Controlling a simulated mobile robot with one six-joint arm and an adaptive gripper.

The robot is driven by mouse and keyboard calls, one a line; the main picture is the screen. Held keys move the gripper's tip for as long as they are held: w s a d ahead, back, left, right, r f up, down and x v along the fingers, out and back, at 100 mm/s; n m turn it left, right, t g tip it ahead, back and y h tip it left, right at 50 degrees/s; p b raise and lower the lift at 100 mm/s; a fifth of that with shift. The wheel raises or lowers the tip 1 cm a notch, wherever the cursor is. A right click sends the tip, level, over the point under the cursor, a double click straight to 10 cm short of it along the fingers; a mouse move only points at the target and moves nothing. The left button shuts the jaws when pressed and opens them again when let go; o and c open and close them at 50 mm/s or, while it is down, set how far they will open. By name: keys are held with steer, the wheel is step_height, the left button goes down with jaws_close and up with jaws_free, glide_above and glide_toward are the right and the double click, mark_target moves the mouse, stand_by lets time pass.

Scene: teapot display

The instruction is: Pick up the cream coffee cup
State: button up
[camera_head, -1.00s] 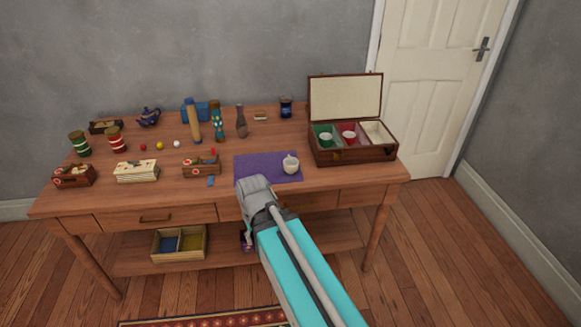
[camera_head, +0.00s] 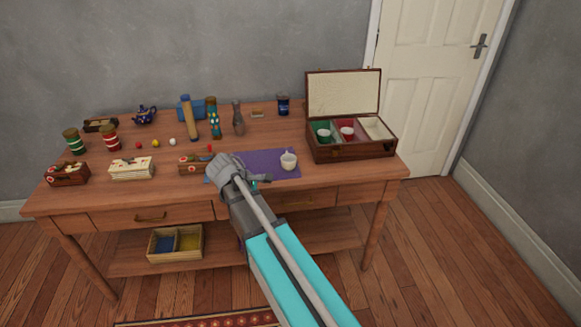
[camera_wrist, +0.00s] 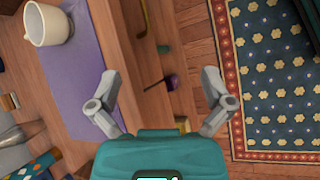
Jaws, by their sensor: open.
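The cream coffee cup (camera_head: 288,161) stands upright on the purple mat (camera_head: 262,158) on the wooden table. It also shows in the wrist view (camera_wrist: 47,24) at the upper left, on the mat's edge of the picture. My gripper (camera_wrist: 160,100) is open and empty, its two fingers spread apart. In the wrist view the cup lies beyond the left finger, not between the fingers. In the head view my arm reaches over the table's front edge to the left of the cup, and the fingers are mostly hidden.
An open wooden box (camera_head: 350,148) with green and red cups in its compartments stands right of the cup. A small patterned box (camera_head: 195,165) lies left of the mat. A vase (camera_head: 238,118) and bottles stand behind. A patterned rug (camera_wrist: 275,85) lies on the floor.

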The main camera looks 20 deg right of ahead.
steer(key=w+r+n+h, duration=0.1)
steer(key=w+n, duration=0.1)
steer(key=w, duration=0.1)
steer(key=w+d+r+n+h+b, duration=0.1)
steer(key=w+r+n+h, duration=0.1)
steer(key=w+n, duration=0.1)
steer(key=w+d+r+n+t+h, duration=0.1)
steer(key=w+n+h, duration=0.1)
steer(key=w+n, duration=0.1)
steer(key=shift+w+r+b, duration=0.35)
steer(key=shift+w+r, duration=0.05)
steer(key=shift+w, duration=0.1)
steer(key=shift+w+r+n+h, duration=0.25)
steer(key=shift+r+n+h, duration=0.1)
steer(key=shift+n+h, duration=0.05)
steer(key=shift+f, duration=0.1)
steer(key=b, duration=0.3)
glide_toward(294, 159)
steer(key=shift+s+d, duration=0.1)
steer(key=shift+s, duration=0.2)
steer(key=shift+w+d+f, duration=0.1)
steer(key=shift+d+f, duration=0.1)
steer(key=shift+d, duration=0.45)
steer(key=shift+b+x, duration=1.1)
steer(key=shift+x, duration=1.5)
steer(key=shift+w, duration=0.15)
